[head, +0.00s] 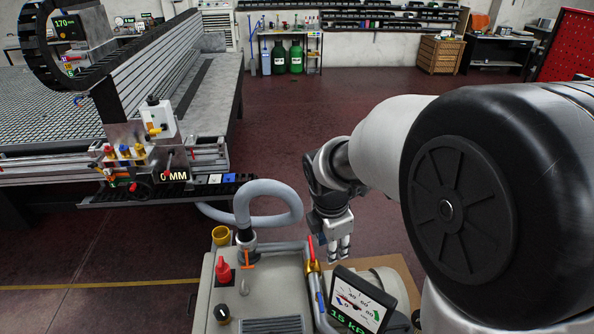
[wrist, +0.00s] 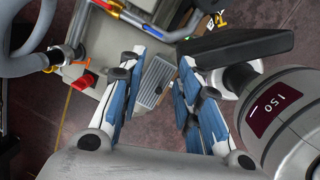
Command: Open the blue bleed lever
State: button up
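The blue lever (head: 320,301) is a small blue piece on the grey pipe at the right side of the pump unit (head: 262,285), just left of the gauge display. My gripper (head: 339,257) hangs fingers down, above and behind the gauge display, apart from the lever. In the wrist view my gripper (wrist: 157,60) has its two fingers spread, with nothing between them.
A gauge display (head: 358,305) reading 15 kPa stands right of the pipe. A red lever (head: 311,249) rises from the pipe's far end. The unit also carries a red knob (head: 223,270), a black knob (head: 221,313) and a grey hose (head: 270,188). A grid table (head: 60,105) stands at left.

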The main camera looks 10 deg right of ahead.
jog(key=w+a+f+n+g+p, duration=0.1)
jog(key=w+f+n, duration=0.2)
jog(key=f+n, duration=0.15)
jog(key=w+a+f+n, duration=0.1)
jog(key=w+f+n, duration=0.1)
jog(key=f+n, duration=0.3)
jog(key=n+g, duration=0.1)
jog(key=n, duration=0.5)
send_near(321, 305)
jog(key=shift+m+h, duration=0.25)
jog(key=shift+h, duration=0.15)
jog(key=f+b, duration=0.1)
jog(key=f, duration=0.1)
jog(key=f+b, duration=0.2)
jog(key=f, duration=0.1)
jog(key=f+b, duration=0.1)
jog(key=f, duration=0.2)
jog(key=shift+d+b, duration=0.4)
grip_shut()
